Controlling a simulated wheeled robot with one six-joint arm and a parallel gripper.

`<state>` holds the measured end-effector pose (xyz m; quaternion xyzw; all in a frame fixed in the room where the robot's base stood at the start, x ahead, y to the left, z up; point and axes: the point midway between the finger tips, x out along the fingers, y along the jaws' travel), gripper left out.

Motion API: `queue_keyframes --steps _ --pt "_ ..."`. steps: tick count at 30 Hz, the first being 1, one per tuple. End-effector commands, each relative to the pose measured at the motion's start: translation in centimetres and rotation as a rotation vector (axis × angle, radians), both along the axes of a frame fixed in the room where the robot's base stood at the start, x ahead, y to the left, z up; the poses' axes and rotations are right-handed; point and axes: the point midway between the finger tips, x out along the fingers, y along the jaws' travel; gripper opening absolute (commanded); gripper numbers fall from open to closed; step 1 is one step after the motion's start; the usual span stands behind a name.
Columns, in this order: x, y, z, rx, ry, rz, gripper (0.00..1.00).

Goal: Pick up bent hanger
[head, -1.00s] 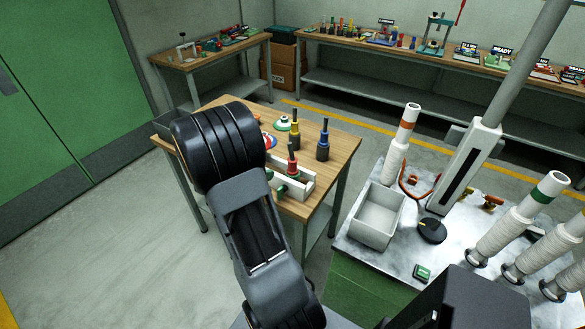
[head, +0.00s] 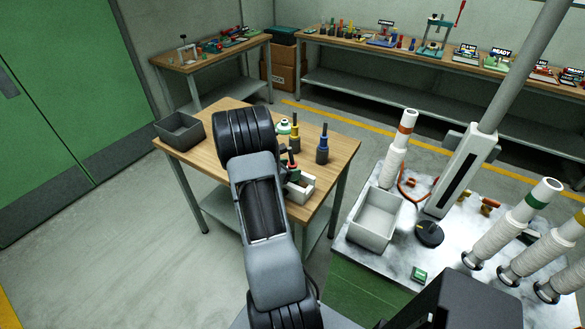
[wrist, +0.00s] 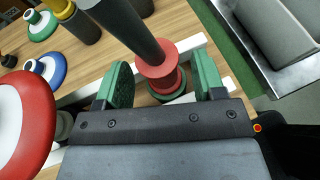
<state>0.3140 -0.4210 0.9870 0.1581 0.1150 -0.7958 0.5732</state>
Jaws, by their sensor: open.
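In the wrist view, a dark post with a red flanged collar (wrist: 158,72) and a green base stands between the two green fingers of my gripper (wrist: 162,64). The gripper is open, with a finger on either side of the collar; I cannot tell if either touches it. The red-collared piece also shows in the head view (head: 292,171), in the white rack (head: 303,191) on the wooden table, partly behind my arm. It may be the hanger, but I cannot make out a bend.
A yellow-collared post (head: 295,139) and a blue-collared post (head: 322,150) stand behind the rack. A red-rimmed white disc (wrist: 18,120) lies close to my gripper. A grey bin (head: 180,130) sits at the table's left corner. A white tray (head: 374,238) stands on the marble top.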

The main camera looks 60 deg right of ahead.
Motion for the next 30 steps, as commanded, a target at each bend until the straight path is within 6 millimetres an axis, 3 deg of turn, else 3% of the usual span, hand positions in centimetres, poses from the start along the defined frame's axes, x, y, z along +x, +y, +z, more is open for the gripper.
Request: queue_keyframes --steps 5,13,30 --pt "-0.43 -1.30 -0.51 0.000 0.000 0.000 0.63" --pt "-0.46 -1.47 -0.62 -0.001 -0.002 0.001 0.63" --pt "-0.47 -1.44 -0.61 0.000 -0.001 0.001 0.10"
